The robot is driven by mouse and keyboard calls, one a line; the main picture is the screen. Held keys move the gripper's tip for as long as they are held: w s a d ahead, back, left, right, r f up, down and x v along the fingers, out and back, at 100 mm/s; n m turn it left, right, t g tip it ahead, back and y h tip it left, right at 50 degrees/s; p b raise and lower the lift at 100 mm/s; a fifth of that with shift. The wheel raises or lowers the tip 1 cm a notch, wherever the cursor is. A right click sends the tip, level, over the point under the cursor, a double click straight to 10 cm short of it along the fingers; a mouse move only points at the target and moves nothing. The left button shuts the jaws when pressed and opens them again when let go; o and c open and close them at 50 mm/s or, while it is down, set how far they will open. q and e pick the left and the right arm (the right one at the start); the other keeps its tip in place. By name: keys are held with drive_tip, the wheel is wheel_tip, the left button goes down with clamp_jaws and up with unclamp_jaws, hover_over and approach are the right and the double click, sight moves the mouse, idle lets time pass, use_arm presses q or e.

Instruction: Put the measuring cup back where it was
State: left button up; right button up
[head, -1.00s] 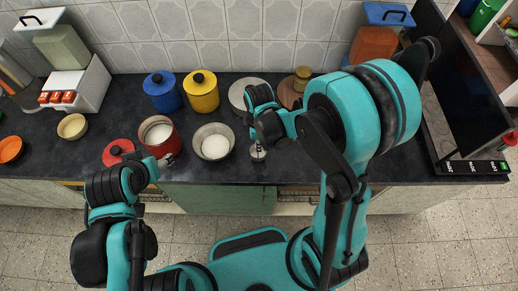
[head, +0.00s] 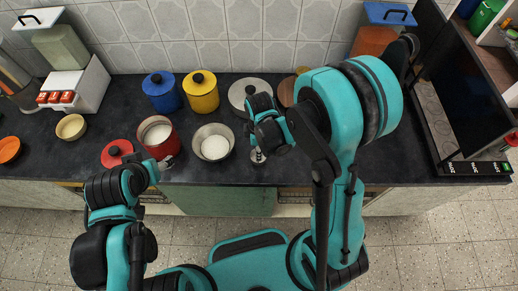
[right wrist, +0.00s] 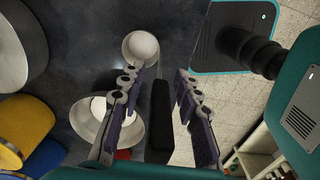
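The measuring cup, a small round steel cup (right wrist: 140,48) with a long black handle (right wrist: 160,120), shows in the right wrist view. In the head view the cup (head: 257,156) is a small shiny shape near the counter's front edge, mostly hidden by my right gripper. My right gripper (right wrist: 156,78) is open, with one finger on each side of the handle and a gap visible beside it. My left gripper (head: 168,161) is at the front right side of the open red canister (head: 172,143), which holds white contents. Whether its fingers are shut is too small to tell.
A metal bowl (head: 229,152) with white contents stands left of the cup. A red lid (head: 116,153) lies left of the red canister. The dark counter right of my right gripper is mostly clear.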

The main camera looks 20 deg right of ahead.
drive_tip(key=shift+r+p, duration=0.35)
drive_tip(key=shift+r, duration=0.25)
wheel_tip(320, 180, up, 11)
drive_tip(key=p, duration=0.2)
drive_tip(key=shift+f+p, duration=0.15)
drive_tip(key=shift+p, duration=0.2)
drive_tip(key=shift+s+d+r, duration=0.1)
drive_tip(key=shift+r, duration=0.25)
drive_tip(key=s+d+r+m+t, duration=0.2)
drive_tip(key=s+r+m+t, duration=0.1)
drive_tip(key=r+m, duration=0.2)
drive_tip(key=s+d+r+m+t, duration=0.3)
drive_tip(key=r+m+t, duration=0.1)
drive_tip(key=m, duration=0.5)
drive_tip(key=shift+s+r+m, duration=0.35)
drive_tip(key=shift+r+m, duration=0.05)
drive_tip(key=shift+r, duration=0.2)
drive_tip(key=shift+d, duration=0.1)
wheel_tip(320, 180, down, 13)
drive_tip(key=b, duration=1.3)
drive_tip(key=shift+f, duration=0.2)
